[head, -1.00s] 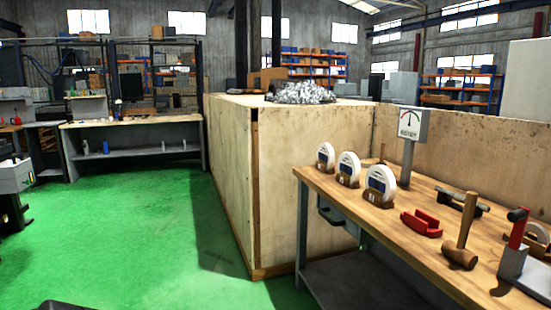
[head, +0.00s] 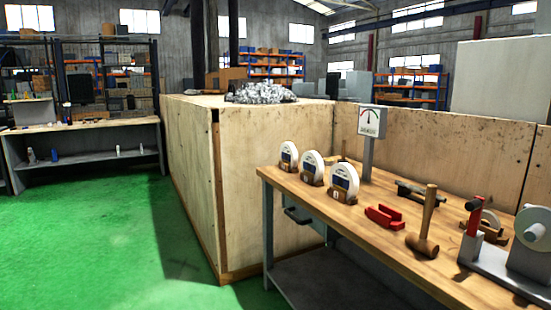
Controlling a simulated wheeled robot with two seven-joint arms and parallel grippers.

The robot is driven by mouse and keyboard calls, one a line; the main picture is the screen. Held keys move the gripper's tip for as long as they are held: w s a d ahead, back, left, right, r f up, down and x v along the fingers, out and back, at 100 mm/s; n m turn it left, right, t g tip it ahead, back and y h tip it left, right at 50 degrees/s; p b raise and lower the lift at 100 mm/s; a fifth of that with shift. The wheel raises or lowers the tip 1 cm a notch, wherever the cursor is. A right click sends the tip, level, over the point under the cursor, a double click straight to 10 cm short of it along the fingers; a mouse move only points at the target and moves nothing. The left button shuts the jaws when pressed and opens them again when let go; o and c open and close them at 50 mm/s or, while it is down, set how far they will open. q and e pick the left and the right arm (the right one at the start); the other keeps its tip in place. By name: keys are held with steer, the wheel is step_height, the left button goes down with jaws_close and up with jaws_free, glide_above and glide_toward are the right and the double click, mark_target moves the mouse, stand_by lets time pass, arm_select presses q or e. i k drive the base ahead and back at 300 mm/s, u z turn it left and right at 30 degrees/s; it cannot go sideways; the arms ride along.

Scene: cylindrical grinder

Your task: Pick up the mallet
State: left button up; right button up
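The mallet (head: 423,243) stands on the wooden workbench (head: 385,255) at the right of the head view. Its brown head rests on the bench top and its handle points up, leaning slightly. A red V-shaped block (head: 384,217) lies just left of it, apart from it. A dark tool (head: 417,194) lies behind it. Neither of my grippers shows in the view.
Several white grinding wheels in brown stands (head: 312,168) line the bench's left part. A gauge on a post (head: 371,122) stands behind them. A grey fixture with a red handle (head: 474,216) stands right of the mallet. A large wooden crate (head: 270,150) is behind. Green floor (head: 90,235) is clear at left.

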mark_target(420, 242)
steer(key=u, duration=0.2)
steer(key=k, duration=0.4)
steer(key=z, duration=1.25)
steer(key=i, duration=0.7)
steer(key=u, duration=0.1)
